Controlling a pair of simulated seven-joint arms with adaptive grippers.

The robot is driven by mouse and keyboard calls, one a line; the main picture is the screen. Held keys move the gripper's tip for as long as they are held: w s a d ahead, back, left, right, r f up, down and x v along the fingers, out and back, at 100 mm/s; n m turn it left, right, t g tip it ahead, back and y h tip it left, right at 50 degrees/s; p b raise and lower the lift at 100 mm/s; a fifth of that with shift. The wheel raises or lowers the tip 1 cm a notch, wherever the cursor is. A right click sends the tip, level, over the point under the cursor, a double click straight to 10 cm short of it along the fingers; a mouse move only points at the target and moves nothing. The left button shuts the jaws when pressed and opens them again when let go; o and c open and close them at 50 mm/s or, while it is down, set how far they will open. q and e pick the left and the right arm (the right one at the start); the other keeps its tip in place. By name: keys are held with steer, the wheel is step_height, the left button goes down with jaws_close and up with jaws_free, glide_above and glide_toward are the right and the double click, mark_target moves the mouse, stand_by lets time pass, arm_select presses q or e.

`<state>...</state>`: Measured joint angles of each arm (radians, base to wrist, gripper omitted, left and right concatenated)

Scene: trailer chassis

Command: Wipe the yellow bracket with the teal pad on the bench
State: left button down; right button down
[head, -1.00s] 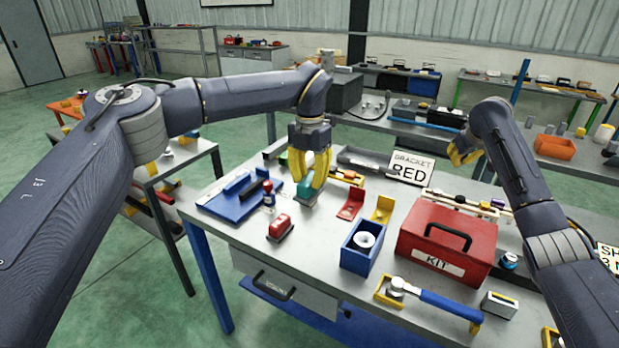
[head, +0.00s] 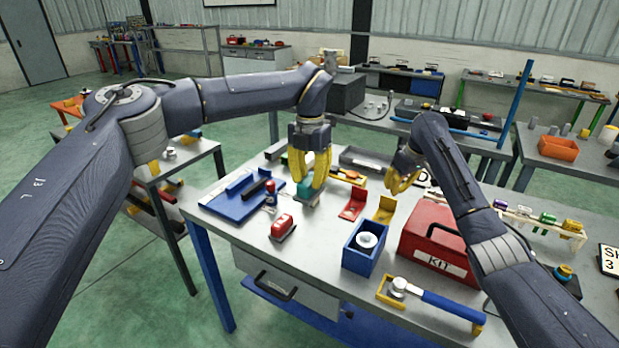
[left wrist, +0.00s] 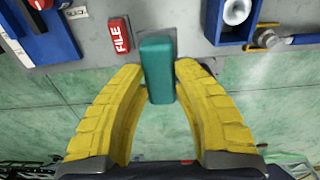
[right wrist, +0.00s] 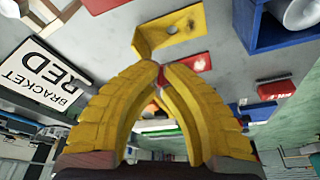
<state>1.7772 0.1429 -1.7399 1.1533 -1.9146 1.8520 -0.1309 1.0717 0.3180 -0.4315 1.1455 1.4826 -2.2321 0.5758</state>
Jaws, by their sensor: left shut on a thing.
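The yellow bracket (head: 384,211) stands on the bench beside a red bracket (head: 352,210). It shows at the top of the right wrist view (right wrist: 174,30), just beyond my right fingertips. My right gripper (head: 392,188) is above and behind it, with its fingertips almost together (right wrist: 165,68) and nothing clearly held. My left gripper (head: 310,186) is shut on the teal pad (head: 305,190), left of the brackets at about bench height. The pad (left wrist: 157,65) stands out between the yellow fingers in the left wrist view. Whether the pad touches the bench is unclear.
A blue box (head: 362,255) with a white ring stands in front of the brackets, and the red kit case (head: 430,243) is to their right. A red file block (head: 282,226) and blue tray (head: 240,200) lie left. A "BRACKET RED" sign (right wrist: 40,80) stands behind.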

mark_target(386, 218)
steer(key=shift+f, duration=1.95)
steer(key=shift+f, duration=3)
stand_by(0.9)
steer(key=shift+r, duration=0.1)
steer(key=shift+r, duration=2.9)
steer(key=shift+r, duration=0.1)
